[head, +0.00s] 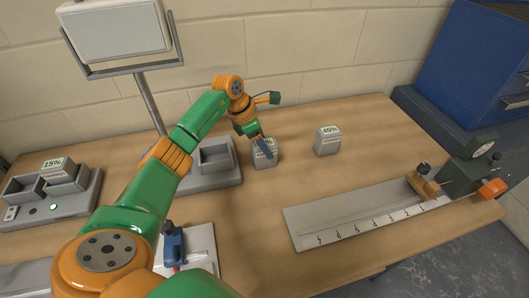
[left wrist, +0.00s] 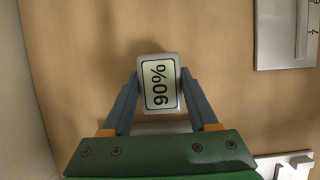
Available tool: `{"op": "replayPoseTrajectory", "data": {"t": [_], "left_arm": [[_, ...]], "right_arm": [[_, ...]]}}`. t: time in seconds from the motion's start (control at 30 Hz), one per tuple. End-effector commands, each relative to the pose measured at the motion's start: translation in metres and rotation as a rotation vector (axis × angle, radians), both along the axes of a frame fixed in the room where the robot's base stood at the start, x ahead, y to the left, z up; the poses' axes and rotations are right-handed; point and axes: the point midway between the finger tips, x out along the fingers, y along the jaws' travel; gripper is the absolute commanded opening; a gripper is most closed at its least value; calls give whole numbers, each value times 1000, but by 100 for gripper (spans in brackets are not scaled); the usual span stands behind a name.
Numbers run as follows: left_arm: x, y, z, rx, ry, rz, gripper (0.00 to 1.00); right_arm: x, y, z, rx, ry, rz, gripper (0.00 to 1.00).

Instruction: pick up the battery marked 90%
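The battery marked 90% (left wrist: 160,84) is a small pale grey block with a black-on-light label on top. In the head view the same battery (head: 265,158) stands on the table, partly hidden by a finger of my left gripper (head: 262,143). In the left wrist view my left gripper (left wrist: 160,88) has one finger on each side of the battery, and I see no clear gap at either side. My right gripper is not in view.
A battery marked 45% (head: 327,142) stands to the right. A grey tray with an empty compartment (head: 213,178) is close on the left. A unit with a 15% battery (head: 56,164) is further left. A ruled slide (head: 345,215) lies at front right.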

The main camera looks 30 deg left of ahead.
Motion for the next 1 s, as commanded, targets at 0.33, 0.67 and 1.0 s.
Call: {"op": "replayPoseTrajectory", "data": {"t": [0.33, 0.67, 1.0], "left_arm": [[1, 0, 1, -1, -3, 1, 0], [2, 0, 22, -2, -9, 0, 0], [-71, -15, 93, 5, -10, -1, 0]], "right_arm": [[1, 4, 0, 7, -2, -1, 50], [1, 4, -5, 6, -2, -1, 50], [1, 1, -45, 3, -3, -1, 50]]}}
